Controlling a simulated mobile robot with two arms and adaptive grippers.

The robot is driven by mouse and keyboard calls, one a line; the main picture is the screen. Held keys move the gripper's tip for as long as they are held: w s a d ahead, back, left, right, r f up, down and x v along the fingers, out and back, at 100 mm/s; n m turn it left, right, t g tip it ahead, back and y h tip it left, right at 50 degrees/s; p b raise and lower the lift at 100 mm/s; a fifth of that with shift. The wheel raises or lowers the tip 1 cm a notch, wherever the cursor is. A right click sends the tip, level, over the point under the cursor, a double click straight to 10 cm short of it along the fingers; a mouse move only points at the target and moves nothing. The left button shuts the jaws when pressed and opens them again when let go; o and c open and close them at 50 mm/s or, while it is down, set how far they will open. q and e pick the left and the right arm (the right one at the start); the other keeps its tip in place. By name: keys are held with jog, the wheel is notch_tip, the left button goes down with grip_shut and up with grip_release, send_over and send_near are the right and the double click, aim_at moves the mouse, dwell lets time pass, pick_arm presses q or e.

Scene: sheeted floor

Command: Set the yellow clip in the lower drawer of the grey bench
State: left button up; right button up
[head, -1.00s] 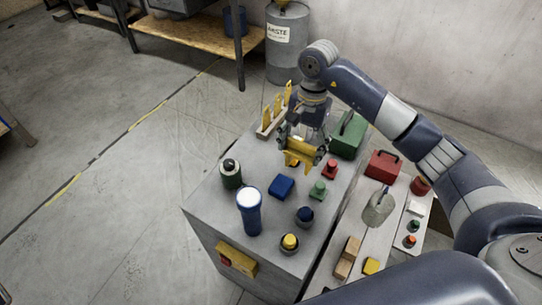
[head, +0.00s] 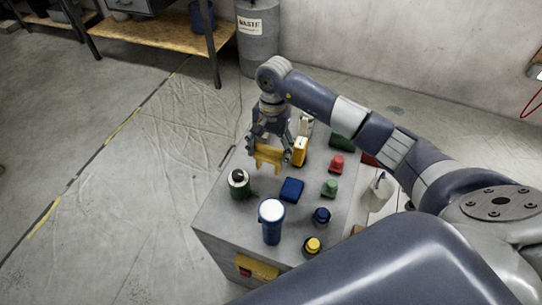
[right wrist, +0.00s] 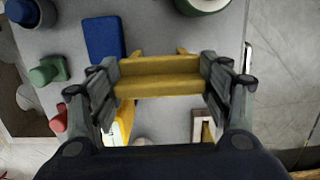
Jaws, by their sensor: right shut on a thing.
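The yellow clip (head: 266,157) is held in my right gripper (head: 271,150), above the far left part of the grey bench (head: 220,214). In the right wrist view the clip (right wrist: 158,76) lies across between the two fingers, clear of the things below. The bench's top and part of its front side show. On that side is a yellow plate (head: 262,266) with a red part. I cannot make out the lower drawer or whether it is open. My left gripper is not in view.
On the bench stand a dark green can (head: 239,187), a blue block (head: 291,189), a blue-and-white cylinder (head: 271,226), several coloured knobs and a yellow upright piece (head: 300,151). A waste drum (head: 258,40) stands by the wall. The floor left of the bench is clear.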

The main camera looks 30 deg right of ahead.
aim_at(269, 154)
notch_tip(269, 154, down, 3)
jog(key=shift+a+f+p, duration=0.1)
jog(key=shift+p, duration=0.25)
jog(key=shift+f, duration=0.35)
jog(key=shift+f, duration=0.15)
jog(key=o, duration=1.1)
